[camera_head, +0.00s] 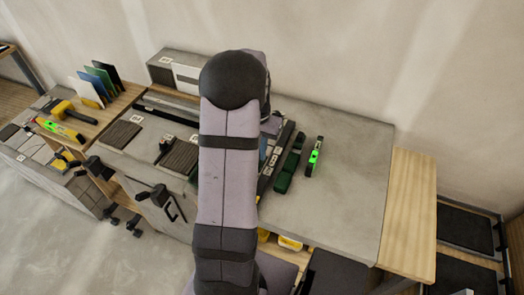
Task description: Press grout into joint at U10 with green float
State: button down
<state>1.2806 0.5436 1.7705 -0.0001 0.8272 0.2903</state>
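A dark green block-shaped tool (289,168), which may be the green float, lies on the grey worktop (350,165), just right of my arm. A black-and-bright-green tool (314,157) lies to its right, apart from it. My arm rises through the middle of the view and covers much of the bench. My gripper is hidden behind it, so its fingers and anything in them do not show. The U10 joint cannot be made out; small white labels on a dark strip (271,167) beside the arm are too small to read.
Coloured panels (97,80) stand in a rack, with a yellow mallet (64,110) nearby. Grey blocks (180,66) stand at the back wall. The worktop's right part is clear.

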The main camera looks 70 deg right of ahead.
jog(key=shift+w, duration=0.4)
jog(key=shift+w, duration=1)
jog(key=shift+w+f+p, duration=0.2)
jog(key=shift+w+p, duration=0.1)
jog(key=shift+w, duration=0.75)
jog(key=shift+w, duration=0.1)
jog(key=shift+w+p, duration=0.3)
jog(key=shift+w, duration=0.75)
jog(key=shift+s+r, duration=0.1)
jog(key=shift+s, duration=0.1)
